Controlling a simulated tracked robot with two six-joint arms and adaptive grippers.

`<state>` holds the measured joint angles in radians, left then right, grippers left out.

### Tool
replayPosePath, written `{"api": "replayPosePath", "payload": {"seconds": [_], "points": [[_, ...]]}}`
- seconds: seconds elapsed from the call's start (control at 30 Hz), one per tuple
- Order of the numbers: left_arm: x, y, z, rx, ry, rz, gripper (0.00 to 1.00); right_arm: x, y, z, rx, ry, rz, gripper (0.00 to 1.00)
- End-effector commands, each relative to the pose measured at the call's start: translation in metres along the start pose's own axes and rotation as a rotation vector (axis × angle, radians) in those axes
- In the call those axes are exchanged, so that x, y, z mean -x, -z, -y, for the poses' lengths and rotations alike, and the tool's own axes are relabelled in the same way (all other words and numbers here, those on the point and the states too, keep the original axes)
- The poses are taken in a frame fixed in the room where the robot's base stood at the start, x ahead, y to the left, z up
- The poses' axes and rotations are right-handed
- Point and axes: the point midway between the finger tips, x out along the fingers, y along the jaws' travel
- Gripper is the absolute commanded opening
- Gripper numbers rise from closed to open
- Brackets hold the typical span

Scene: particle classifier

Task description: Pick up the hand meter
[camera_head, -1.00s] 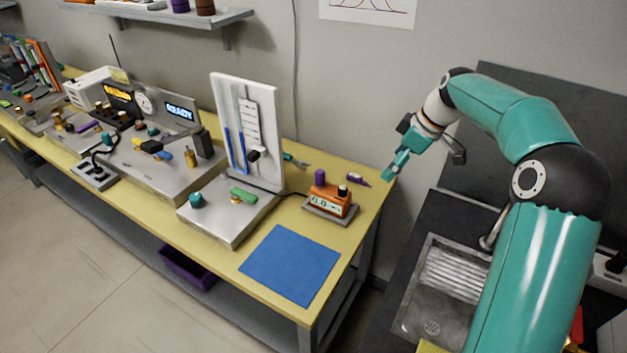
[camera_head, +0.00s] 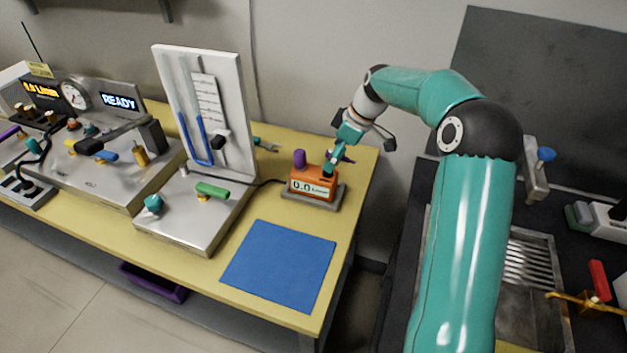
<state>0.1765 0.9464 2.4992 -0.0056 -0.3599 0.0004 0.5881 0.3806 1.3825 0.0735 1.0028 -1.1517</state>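The hand meter (camera_head: 312,184) is an orange box with a lit display reading about 0.0, upright on a grey base (camera_head: 335,197) near the right end of the yellow bench. A purple knob stands on its top left. My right gripper (camera_head: 333,163) comes down from the upper right, with its fingertips at or just above the meter's top right corner. The fingers overlap in this view, so their opening and any contact cannot be told. My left gripper is out of view.
A manometer panel (camera_head: 235,120) on a steel base stands left of the meter. A blue mat (camera_head: 278,265) lies clear in front. A dark cable runs from the meter's left. A sink counter is at right.

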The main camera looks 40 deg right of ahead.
Motion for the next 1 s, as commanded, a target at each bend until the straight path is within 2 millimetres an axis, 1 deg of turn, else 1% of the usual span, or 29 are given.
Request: {"api": "replayPosePath", "payload": {"seconds": [0.03, 0.1, 0.2, 0.3, 0.5, 0.67, 0.8, 0.9, 1.0], "points": [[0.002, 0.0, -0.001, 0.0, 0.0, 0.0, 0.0, -0.012, 0.001, 0.001, 0.002, 0.005, 0.002, 0.92], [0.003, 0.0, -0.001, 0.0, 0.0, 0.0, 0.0, -0.026, 0.002, 0.002, 0.002, 0.006, 0.002, 0.92], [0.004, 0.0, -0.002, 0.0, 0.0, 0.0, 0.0, -0.042, 0.003, 0.001, 0.003, 0.003, 0.001, 0.92], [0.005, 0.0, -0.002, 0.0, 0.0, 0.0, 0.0, -0.051, 0.003, 0.001, 0.003, 0.002, 0.0, 0.92], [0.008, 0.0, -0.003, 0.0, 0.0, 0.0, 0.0, -0.061, 0.005, 0.001, 0.004, 0.003, 0.001, 0.92], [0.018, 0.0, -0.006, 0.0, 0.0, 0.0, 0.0, -0.083, 0.011, 0.003, 0.004, 0.006, 0.002, 0.92], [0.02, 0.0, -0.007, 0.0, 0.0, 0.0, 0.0, -0.101, 0.01, 0.002, 0.004, 0.003, 0.001, 0.92], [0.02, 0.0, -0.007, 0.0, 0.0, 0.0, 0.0, -0.106, 0.01, 0.002, 0.004, 0.002, 0.001, 0.92], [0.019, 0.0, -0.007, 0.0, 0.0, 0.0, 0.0, -0.107, 0.01, 0.002, 0.004, 0.001, 0.0, 0.92]]}}
